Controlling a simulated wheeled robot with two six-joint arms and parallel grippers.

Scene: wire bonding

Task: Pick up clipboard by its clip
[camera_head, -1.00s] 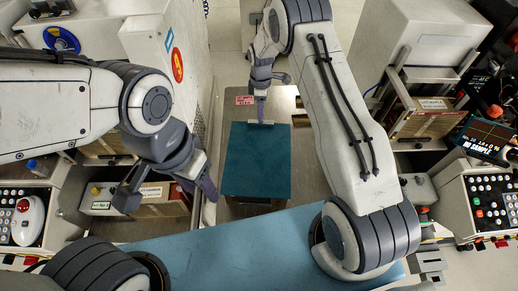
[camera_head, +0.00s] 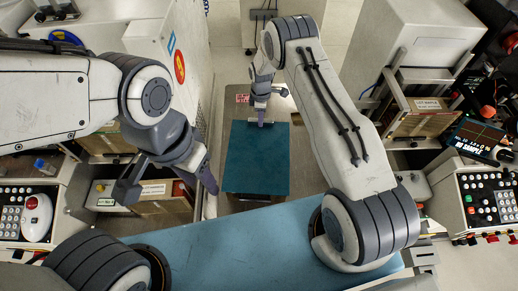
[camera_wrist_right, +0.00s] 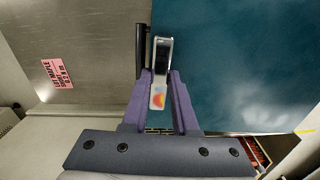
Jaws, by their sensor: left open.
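The clipboard (camera_head: 256,165), a teal board, lies flat on a grey metal surface in the middle of the head view. Its clip at the far edge is mostly hidden by my right gripper (camera_head: 261,117) there. In the right wrist view, the silver clip (camera_wrist_right: 160,52) has a dark opening and an orange mark. The teal board (camera_wrist_right: 240,70) lies to its right. The purple fingers of my right gripper (camera_wrist_right: 160,78) stand on either side of the clip; whether they press on it is unclear. My left gripper (camera_head: 207,178) is open, left of the clipboard.
A pink label (camera_head: 242,98) sits on the metal surface near the clip. Machines with control panels (camera_head: 492,200) stand on both sides, with wooden-looking boxes (camera_head: 425,117) close by.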

